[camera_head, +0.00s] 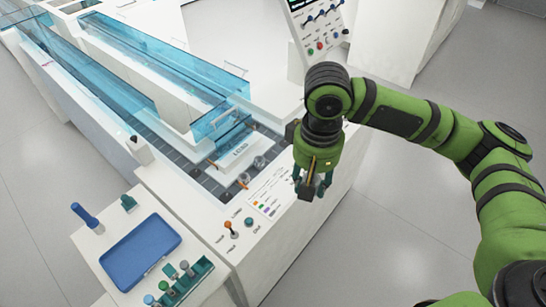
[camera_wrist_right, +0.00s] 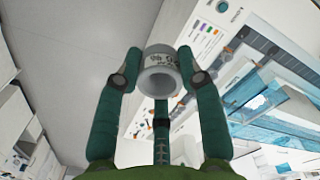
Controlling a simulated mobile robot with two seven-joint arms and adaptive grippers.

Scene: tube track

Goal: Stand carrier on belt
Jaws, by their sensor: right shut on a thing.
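My right gripper (camera_head: 312,190) is above the white machine's front right corner, to the right of the belt. In the right wrist view my gripper (camera_wrist_right: 160,68) is shut on a grey, short cylindrical carrier (camera_wrist_right: 160,82) with dark markings on its side and a round opening in one end. In the head view the carrier is mostly hidden by the fingers. The belt (camera_head: 208,184) is a dark tiled track on the machine, beside a block labelled LOAD (camera_head: 238,150). It also shows in the right wrist view (camera_wrist_right: 243,38). My left gripper is not in view.
Clear blue covers (camera_head: 180,68) line the track. Small clear round parts (camera_head: 258,162) sit near its bend. A control panel with switches (camera_head: 230,228) lies at the front. A blue tray (camera_head: 140,252) and a green rack with several capped tubes (camera_head: 188,284) stand at lower left.

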